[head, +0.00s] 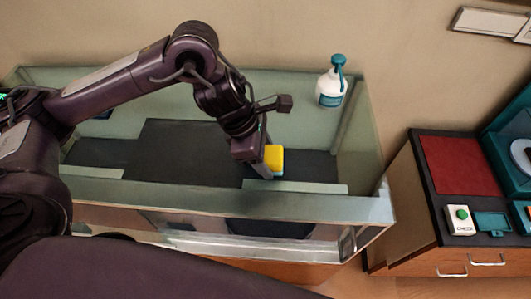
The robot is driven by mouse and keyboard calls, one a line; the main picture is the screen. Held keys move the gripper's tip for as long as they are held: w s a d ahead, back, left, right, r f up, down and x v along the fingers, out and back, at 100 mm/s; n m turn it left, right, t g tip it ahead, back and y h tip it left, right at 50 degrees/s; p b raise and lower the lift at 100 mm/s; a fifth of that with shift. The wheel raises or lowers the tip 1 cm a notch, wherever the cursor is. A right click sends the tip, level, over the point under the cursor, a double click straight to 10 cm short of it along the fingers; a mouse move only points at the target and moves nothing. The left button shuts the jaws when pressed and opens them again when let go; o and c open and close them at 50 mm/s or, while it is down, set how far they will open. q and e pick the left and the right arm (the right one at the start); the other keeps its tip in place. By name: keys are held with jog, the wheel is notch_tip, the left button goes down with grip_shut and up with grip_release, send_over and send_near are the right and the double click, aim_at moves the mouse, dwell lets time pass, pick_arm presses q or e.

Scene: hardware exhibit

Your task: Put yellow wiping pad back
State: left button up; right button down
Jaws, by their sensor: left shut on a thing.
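The yellow wiping pad (274,158) has a yellow top and a teal lower edge. It is in the middle of the head view, inside the glass-walled case. My left gripper (262,160) points down into the case and is shut on the pad; its fingers partly hide the pad. I cannot tell whether the pad touches the surface beneath it. My right gripper is not in view.
The glass case (345,207) has raised walls around a dark floor. A white and teal pump bottle (330,85) stands at its back right. On the right, a cabinet bears a red mat (460,165) and a white box with a green button (460,218).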

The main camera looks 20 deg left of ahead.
pick_arm(q)
jog(key=shift+f, duration=0.1)
jog(key=shift+f, duration=0.15)
jog(key=o, duration=1)
jog(key=shift+c, duration=0.2)
jog(key=shift+r, duration=0.2)
jog(key=shift+r, duration=0.25)
jog(key=p+v, duration=0.1)
jog(key=v, duration=1)
jog(key=shift+a+r, duration=0.25)
jog(key=shift+s, duration=0.1)
